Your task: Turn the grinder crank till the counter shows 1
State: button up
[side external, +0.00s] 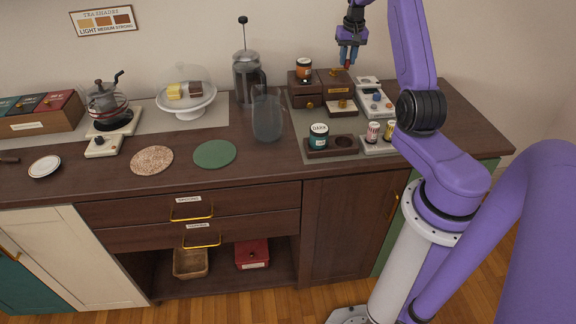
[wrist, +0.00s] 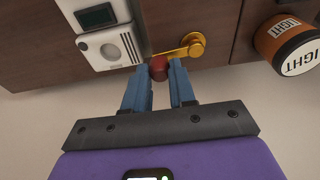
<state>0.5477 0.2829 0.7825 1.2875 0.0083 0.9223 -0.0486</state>
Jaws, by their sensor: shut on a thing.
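The grinder (side external: 336,88) is a dark wooden box standing at the back right of the counter. Its crank, a gold arm (wrist: 186,50) with a red knob (wrist: 159,68), shows in the wrist view on the box's top. My gripper (wrist: 160,72) is shut on the red knob, with a blue finger on either side of it. In the side view my gripper (side external: 347,62) is above the grinder, and most of the crank is hidden. A white unit with a dark green display (wrist: 97,16) lies beside the crank in the wrist view. I cannot read a number on it.
A jar labelled LIGHT (wrist: 288,42) stands close to the crank. A white scale (side external: 377,103) is right of the grinder. A dark jar (side external: 318,136) sits in a wooden holder (side external: 343,149) in front. A French press (side external: 246,80) and a glass pitcher (side external: 267,118) stand to the left.

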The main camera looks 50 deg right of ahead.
jog(key=shift+s+a, duration=0.15)
jog(key=shift+s, duration=0.05)
jog(key=o, duration=0.7)
jog(key=shift+r, duration=3.5)
jog(key=shift+w+a, duration=0.1)
jog(key=shift+w, duration=0.05)
